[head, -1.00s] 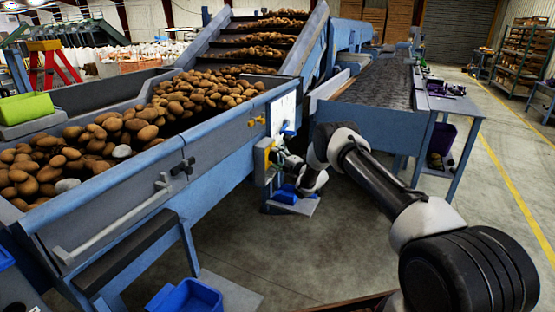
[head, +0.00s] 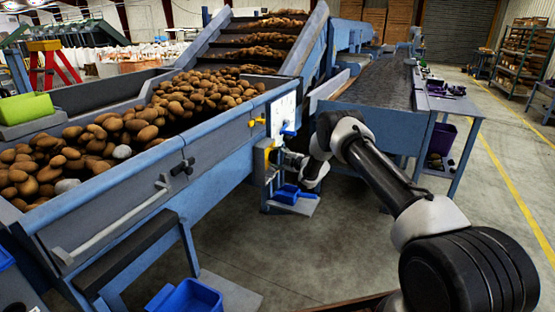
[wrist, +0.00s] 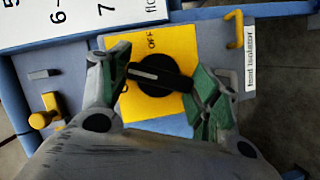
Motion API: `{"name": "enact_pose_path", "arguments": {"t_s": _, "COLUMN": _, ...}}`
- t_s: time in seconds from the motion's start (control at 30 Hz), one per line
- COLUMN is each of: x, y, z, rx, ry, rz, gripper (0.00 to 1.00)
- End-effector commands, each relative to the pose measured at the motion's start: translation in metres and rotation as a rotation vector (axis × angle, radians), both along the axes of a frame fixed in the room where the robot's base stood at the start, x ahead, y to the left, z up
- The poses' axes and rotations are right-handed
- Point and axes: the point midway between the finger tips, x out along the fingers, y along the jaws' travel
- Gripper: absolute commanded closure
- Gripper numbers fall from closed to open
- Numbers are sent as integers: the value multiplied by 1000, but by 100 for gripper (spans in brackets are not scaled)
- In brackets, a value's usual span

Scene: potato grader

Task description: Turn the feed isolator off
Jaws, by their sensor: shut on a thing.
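The feed isolator is a black rotary knob (wrist: 165,78) on a yellow plate (wrist: 180,45), with a "feed isolator" label (wrist: 250,62) beside it. The word OFF is printed on the plate above the knob in the wrist view. The knob's white line lies nearly level, its end toward the left finger and not at OFF. My gripper (wrist: 160,88) is shut on the knob, one green-padded finger at each end of its handle. In the head view, my gripper (head: 285,157) is at the hopper's side panel, and the knob itself is hidden.
A yellow hook (wrist: 236,30) and a yellow peg (wrist: 45,112) flank the plate. A white numbered sign (wrist: 80,18) is above it. The potato hopper (head: 110,195) stands left; open floor (head: 350,235) lies beneath my arm.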

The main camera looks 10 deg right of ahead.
Motion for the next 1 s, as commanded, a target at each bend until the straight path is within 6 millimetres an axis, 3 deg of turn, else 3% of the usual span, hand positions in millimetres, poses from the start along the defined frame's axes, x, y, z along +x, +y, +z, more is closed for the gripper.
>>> {"name": "enact_pose_path", "arguments": {"t_s": 1.0, "x": 3, "y": -4, "z": 1, "rx": 543, "ry": 752, "rz": -1, "gripper": 61}}
